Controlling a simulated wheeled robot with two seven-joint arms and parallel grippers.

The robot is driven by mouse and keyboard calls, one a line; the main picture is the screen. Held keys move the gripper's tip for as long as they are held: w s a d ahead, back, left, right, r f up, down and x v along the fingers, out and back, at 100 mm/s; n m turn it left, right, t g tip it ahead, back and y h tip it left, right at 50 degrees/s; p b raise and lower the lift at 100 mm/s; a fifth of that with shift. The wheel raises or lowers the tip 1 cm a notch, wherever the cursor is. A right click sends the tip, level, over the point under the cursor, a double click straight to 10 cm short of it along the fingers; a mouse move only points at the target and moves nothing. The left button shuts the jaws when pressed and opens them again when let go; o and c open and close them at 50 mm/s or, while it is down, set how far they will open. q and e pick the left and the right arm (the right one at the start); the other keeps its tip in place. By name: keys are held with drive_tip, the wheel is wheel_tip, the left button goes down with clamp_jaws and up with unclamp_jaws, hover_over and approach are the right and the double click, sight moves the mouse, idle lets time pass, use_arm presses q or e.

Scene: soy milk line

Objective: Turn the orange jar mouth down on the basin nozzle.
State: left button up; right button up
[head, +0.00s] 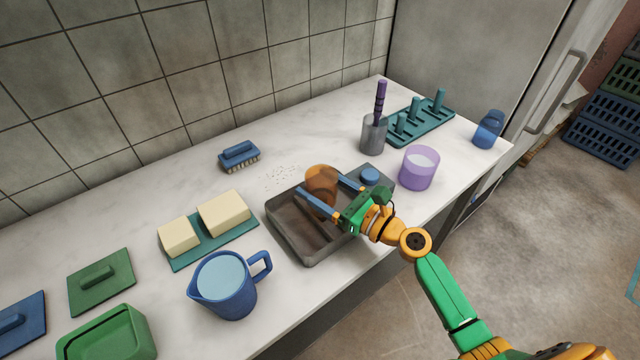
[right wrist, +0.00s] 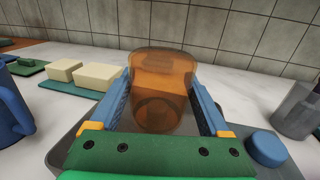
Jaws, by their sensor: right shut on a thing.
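The orange jar (head: 321,184) is see-through and is held over the grey basin (head: 283,222) in the head view. My right gripper (head: 330,190) is shut on the jar, one blue finger on each side of it. In the right wrist view the jar (right wrist: 160,85) stands between the fingers, roughly upright, with a ring-like shape showing low through its wall. I cannot tell which end is its mouth, or whether it touches the basin. The nozzle is not clearly visible. My left gripper is not in view.
A round blue knob (head: 370,175) sits at the basin's right end. A purple cup (head: 419,167) and a grey holder (head: 373,135) stand to the right. A blue pitcher (head: 224,285) and a teal board (head: 212,247) with two pale blocks are left. A brush (head: 239,156) lies behind.

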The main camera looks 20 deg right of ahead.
drive_tip(key=shift+f+b, duration=0.45)
drive_tip(key=shift+f, duration=0.1)
